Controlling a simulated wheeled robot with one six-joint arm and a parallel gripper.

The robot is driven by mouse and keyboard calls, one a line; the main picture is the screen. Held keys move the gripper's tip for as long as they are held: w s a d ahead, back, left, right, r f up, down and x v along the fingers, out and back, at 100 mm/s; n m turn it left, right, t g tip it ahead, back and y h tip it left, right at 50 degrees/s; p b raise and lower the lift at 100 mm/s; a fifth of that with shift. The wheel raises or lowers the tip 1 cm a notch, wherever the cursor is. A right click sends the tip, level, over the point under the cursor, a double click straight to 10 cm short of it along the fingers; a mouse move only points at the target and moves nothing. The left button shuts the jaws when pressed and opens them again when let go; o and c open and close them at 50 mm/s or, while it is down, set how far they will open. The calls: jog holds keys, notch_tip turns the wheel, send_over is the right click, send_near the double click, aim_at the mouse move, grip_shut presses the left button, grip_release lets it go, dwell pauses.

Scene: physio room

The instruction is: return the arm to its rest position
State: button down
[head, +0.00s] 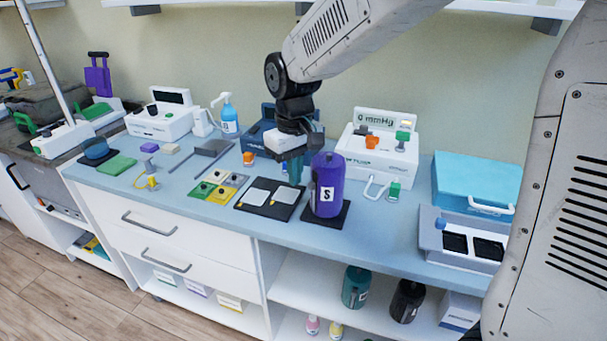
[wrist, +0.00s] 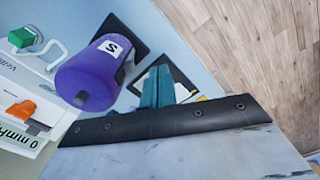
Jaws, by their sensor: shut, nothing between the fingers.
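My gripper (head: 294,172) points down over the counter, just behind and left of a purple bottle marked S (head: 327,185). Its teal fingers (wrist: 157,86) are together in the wrist view and hold nothing. The purple bottle stands upright on a black square pad, and it also shows in the wrist view (wrist: 88,75), left of the fingers. Whether the fingers touch the bottle is hard to tell; a small gap shows in the wrist view. My arm reaches in from the upper right of the head view.
A black pad with two pale plates (head: 243,207) lies left of the bottle. A white device reading 0 mmHg (head: 388,120) stands behind it. A blue case (head: 463,175) and grey tray (head: 428,240) are at right. A blue pump bottle (head: 229,117) stands at the back left.

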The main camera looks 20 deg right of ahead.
jog(key=s+d+r+m, duration=0.1)
jog(key=s+d, duration=0.3)
jog(key=s, duration=0.4)
jog(key=s+d+r+m+t, duration=0.1)
jog(key=s+d+r+m, duration=0.1)
jog(key=s, duration=0.7)
jog(key=s+d+r+m, duration=0.1)
jog(key=s+d+r, duration=0.2)
jog(key=s+d, duration=0.3)
jog(key=s, duration=0.3)
jog(key=shift+r+m, duration=0.2)
jog(key=shift+m, duration=0.2)
